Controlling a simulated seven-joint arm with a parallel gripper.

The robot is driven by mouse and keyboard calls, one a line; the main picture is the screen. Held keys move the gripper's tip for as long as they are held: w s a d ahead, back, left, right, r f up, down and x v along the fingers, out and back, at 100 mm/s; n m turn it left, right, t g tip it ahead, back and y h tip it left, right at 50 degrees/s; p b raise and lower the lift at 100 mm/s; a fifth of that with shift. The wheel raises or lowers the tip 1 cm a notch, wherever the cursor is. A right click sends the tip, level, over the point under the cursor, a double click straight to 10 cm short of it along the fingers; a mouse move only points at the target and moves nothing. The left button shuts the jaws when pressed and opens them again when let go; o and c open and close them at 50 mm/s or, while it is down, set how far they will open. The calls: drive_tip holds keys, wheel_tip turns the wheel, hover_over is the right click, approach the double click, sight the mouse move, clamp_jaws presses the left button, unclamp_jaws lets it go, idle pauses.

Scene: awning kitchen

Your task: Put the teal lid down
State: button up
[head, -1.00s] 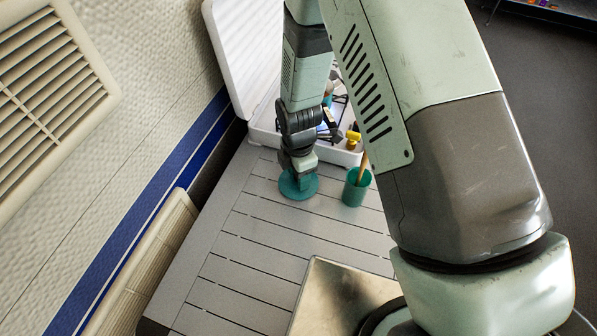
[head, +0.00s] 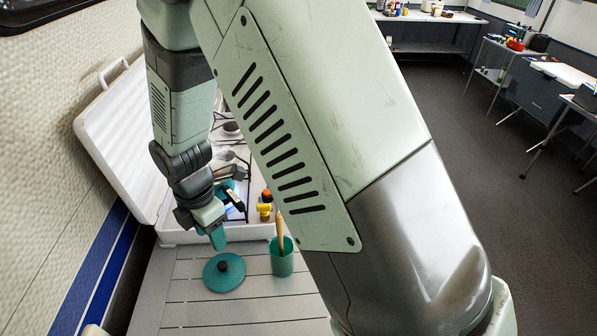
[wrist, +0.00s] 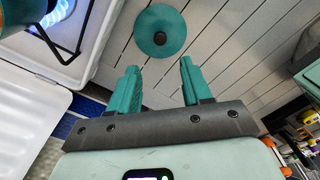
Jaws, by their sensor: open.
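The teal lid (head: 224,272) lies flat on the grey slatted table, its dark knob facing up. In the wrist view the lid (wrist: 160,32) is ahead of my fingertips, with a gap between. My gripper (head: 217,238) is above and behind the lid in the head view, apart from it. In the wrist view my gripper (wrist: 160,75) has its two teal fingers spread apart with nothing between them.
A teal cup (head: 282,258) with a wooden-handled tool stands right of the lid. Behind is an open white case stove (head: 180,236); a blue flame (wrist: 58,12) burns there in the wrist view.

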drive_tip(key=d+r+m+t, duration=0.1)
drive_tip(key=d+r+m, duration=0.45)
drive_tip(key=r, duration=0.35)
drive_tip(key=d+r+m+t, duration=0.2)
drive_tip(key=d+r+m, duration=0.4)
drive_tip(key=r, duration=0.4)
drive_tip(key=s+d+r+m+t, duration=0.2)
drive_tip(key=s+d+r+m, duration=0.9)
drive_tip(key=s+d+m, duration=0.3)
drive_tip(key=shift+m+t, duration=0.3)
drive_tip(key=shift+m, duration=0.25)
drive_tip(key=shift+w, duration=0.1)
